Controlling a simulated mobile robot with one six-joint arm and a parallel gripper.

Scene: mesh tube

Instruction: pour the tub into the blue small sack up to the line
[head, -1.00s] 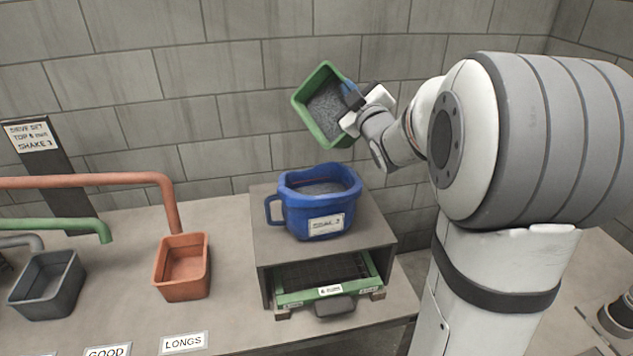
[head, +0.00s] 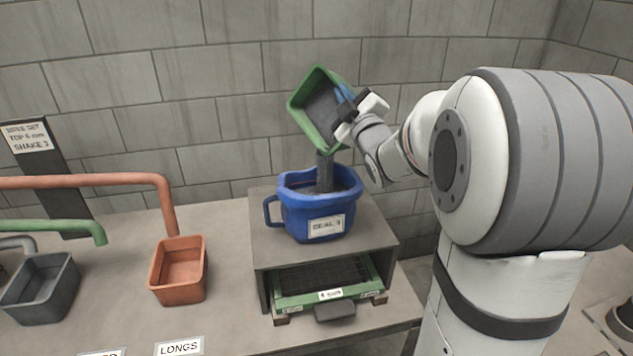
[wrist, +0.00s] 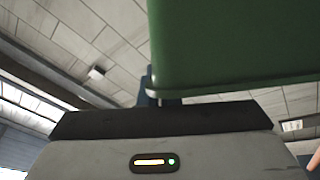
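A green tub (head: 312,108) holding grey granules is tilted steeply above the blue small sack (head: 290,212). Grey granules stream from its lower edge down into the sack. The sack is an open, handled blue container with a white label, standing upright on the grey stand. Grey material shows inside it; I cannot make out the line. My gripper (head: 357,112) is shut on the tub at its right side, by a blue part. In the wrist view the tub's green wall (wrist: 235,45) fills the upper right; the fingertips are hidden.
The stand (head: 262,250) has a green-framed sieve drawer (head: 330,296) in it. An orange bin (head: 178,285) and a grey bin (head: 40,298) stand on the table to the left, under pipes. A block wall (head: 190,80) is behind.

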